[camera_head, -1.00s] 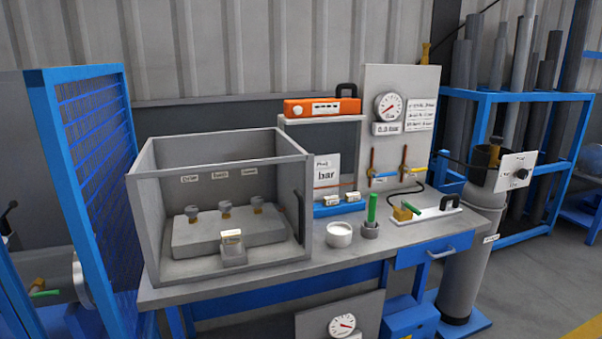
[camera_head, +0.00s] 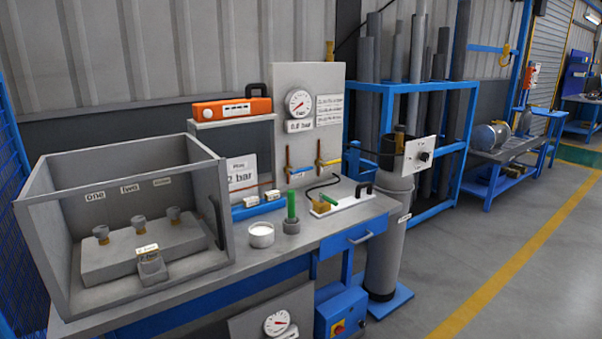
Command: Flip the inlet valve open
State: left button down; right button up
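Neither of my grippers is in view. A grey upright panel (camera_head: 335,80) at the back of the bench carries a round gauge (camera_head: 299,102) with a "0.0 bar" plate below it. In front, a brass valve with a green lever (camera_head: 329,199) sits on a white plate (camera_head: 347,197) with a dark handle. A dark hose runs near it. I cannot tell which of these is the inlet valve.
A white bowl (camera_head: 261,235) and a green rod in a grey holder (camera_head: 291,224) stand mid-bench. A grey cylinder (camera_head: 388,240) stands right of the bench. Open floor (camera_head: 520,260) lies right.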

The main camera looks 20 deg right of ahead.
aim_at(293, 172)
jog(key=i+l+u, duration=0.2)
jog(key=i+l, duration=0.55)
jog(key=i+l+u, duration=0.15)
jog(key=i+l, duration=0.55)
jog(key=l, duration=0.15)
